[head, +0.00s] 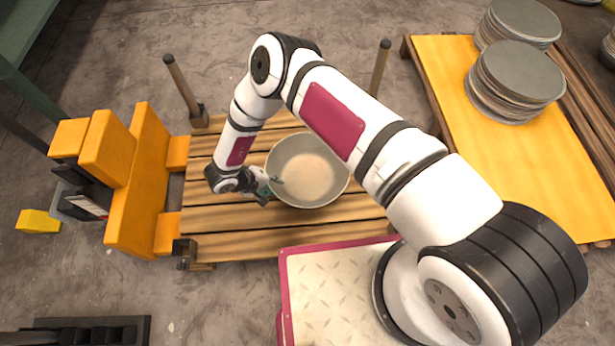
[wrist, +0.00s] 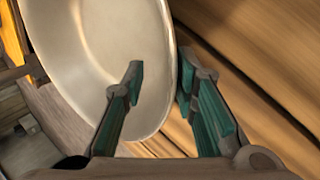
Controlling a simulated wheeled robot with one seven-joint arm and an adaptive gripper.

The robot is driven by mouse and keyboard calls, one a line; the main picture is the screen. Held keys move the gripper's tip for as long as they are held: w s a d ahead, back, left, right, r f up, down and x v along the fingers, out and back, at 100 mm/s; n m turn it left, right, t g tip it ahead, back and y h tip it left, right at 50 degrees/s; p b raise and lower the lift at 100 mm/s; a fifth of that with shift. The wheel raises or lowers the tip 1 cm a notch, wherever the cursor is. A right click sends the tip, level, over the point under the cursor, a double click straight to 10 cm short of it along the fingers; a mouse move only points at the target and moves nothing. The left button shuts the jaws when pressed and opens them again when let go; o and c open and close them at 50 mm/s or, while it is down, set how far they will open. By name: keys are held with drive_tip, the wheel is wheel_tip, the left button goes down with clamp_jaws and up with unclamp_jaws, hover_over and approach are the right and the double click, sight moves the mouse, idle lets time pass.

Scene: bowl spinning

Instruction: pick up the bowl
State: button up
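The bowl (head: 309,172) is wide, round and off-white, and sits upright on a slatted wooden bench (head: 230,214). In the wrist view the bowl (wrist: 95,45) fills the upper left. My gripper (head: 270,188) is at the bowl's left rim in the head view. In the wrist view my gripper (wrist: 160,85) is open, with its two green-padded fingers apart. One finger overlaps the inside of the bowl and the other is just outside the rim, so the rim lies between them. I cannot tell whether either finger touches the wall.
An orange machine part (head: 138,185) stands at the bench's left end. Wooden posts (head: 182,88) rise at its back corners. At right, an orange-topped table (head: 455,95) carries stacks of grey discs (head: 512,85). Bench slats left of the bowl are bare.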

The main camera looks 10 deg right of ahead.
sight(286, 189)
drive_tip(key=b+x, duration=0.1)
drive_tip(key=x, duration=0.2)
drive_tip(key=b+x, duration=0.1)
drive_tip(key=x, duration=0.1)
drive_tip(key=shift+s+a+f+b, duration=0.1)
drive_tip(key=shift+s+f+b, duration=0.2)
drive_tip(key=shift+b, duration=0.05)
drive_tip(key=shift+r, duration=0.1)
clamp_jaws()
